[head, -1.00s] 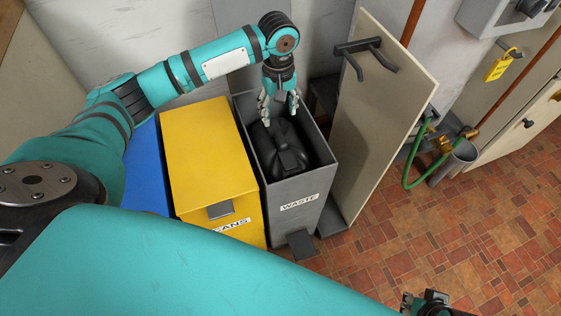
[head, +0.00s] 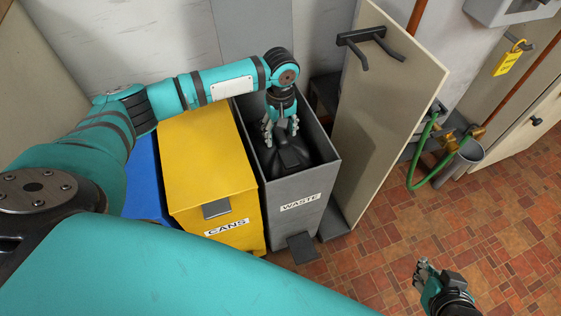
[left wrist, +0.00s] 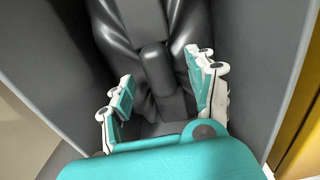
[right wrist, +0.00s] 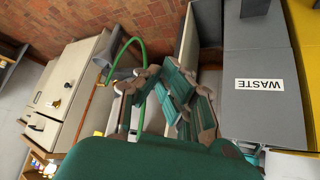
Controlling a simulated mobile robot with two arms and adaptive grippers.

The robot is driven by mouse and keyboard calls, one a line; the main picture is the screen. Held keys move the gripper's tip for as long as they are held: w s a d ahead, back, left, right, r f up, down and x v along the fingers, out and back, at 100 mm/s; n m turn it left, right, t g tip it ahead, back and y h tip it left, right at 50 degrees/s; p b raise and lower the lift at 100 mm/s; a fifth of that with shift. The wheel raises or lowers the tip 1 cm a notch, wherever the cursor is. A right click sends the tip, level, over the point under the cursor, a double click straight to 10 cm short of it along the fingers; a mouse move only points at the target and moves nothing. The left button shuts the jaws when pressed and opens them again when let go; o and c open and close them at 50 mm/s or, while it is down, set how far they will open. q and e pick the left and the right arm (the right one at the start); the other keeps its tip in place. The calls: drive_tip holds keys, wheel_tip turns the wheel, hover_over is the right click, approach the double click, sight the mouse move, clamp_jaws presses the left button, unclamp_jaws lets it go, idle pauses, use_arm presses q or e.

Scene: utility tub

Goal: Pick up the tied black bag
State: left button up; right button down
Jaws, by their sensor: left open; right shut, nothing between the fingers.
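The tied black bag (head: 290,160) sits inside the grey bin marked WASTE (head: 318,206). My left gripper (head: 281,134) points down into the bin over the bag. In the left wrist view its open fingers (left wrist: 163,90) stand on either side of the bag's upright tied neck (left wrist: 155,62), with gaps on both sides. The fingers look apart from the neck, though depth is hard to judge. The bag's lower part is hidden by the bin walls. My right gripper (head: 424,275) is shut and empty, above the floor at the lower right.
A yellow CANS bin (head: 205,170) stands left of the WASTE bin, with a blue bin (head: 146,178) beyond it. An upright beige panel (head: 385,115) with a dark handle stands close on the right. Tiled floor (head: 400,240) is clear in front.

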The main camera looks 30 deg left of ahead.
use_arm(q)
drive_tip(key=shift+f, duration=0.3)
drive_tip(key=shift+c, duration=0.4)
clamp_jaws()
drive_tip(key=shift+r, duration=0.1)
